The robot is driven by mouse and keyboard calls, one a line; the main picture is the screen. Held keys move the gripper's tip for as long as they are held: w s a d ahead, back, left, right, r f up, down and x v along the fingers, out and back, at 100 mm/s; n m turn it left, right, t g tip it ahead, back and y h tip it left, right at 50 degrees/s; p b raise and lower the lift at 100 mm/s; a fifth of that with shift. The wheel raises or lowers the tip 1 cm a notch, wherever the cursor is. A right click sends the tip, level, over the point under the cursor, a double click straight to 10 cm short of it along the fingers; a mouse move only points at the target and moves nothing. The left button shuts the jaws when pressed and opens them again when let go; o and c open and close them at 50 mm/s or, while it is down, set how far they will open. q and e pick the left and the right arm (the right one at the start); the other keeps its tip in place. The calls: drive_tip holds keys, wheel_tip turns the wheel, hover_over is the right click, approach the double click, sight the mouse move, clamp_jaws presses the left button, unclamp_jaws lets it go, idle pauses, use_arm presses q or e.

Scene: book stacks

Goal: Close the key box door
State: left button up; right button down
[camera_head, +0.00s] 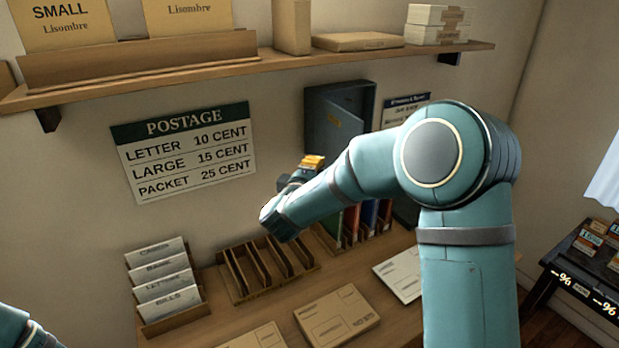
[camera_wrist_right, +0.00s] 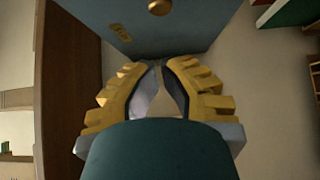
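The key box (camera_head: 367,102) is a dark blue-grey box on the back wall, below the shelf. Its door (camera_head: 322,122) seems to stand open, with a small yellow label on it; how far is hard to judge. My right gripper (camera_head: 313,161) is in front of and below the door, its yellow pads close together. In the right wrist view, a blue-grey panel, seemingly the door (camera_wrist_right: 175,35), with a brass knob (camera_wrist_right: 159,7) and label, lies just beyond the fingertips. The fingers (camera_wrist_right: 160,65) converge with nothing visible held. Contact with the door cannot be told. My left gripper is out of view.
A wooden shelf (camera_head: 210,68) with boxes runs above the key box. A postage sign (camera_head: 185,150) hangs to its left. Below, the counter holds a wooden rack (camera_head: 265,270), a card holder (camera_head: 165,285), upright coloured books and parcels (camera_head: 338,315).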

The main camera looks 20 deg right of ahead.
drive_tip(key=shift+w+d, duration=0.25)
drive_tip(key=shift+d, duration=0.55)
drive_tip(key=shift+w+d, duration=0.2)
drive_tip(key=shift+d, duration=0.6)
drive_tip(key=shift+w+d, duration=0.25)
drive_tip(key=shift+d, duration=0.55)
drive_tip(key=shift+d, duration=0.1)
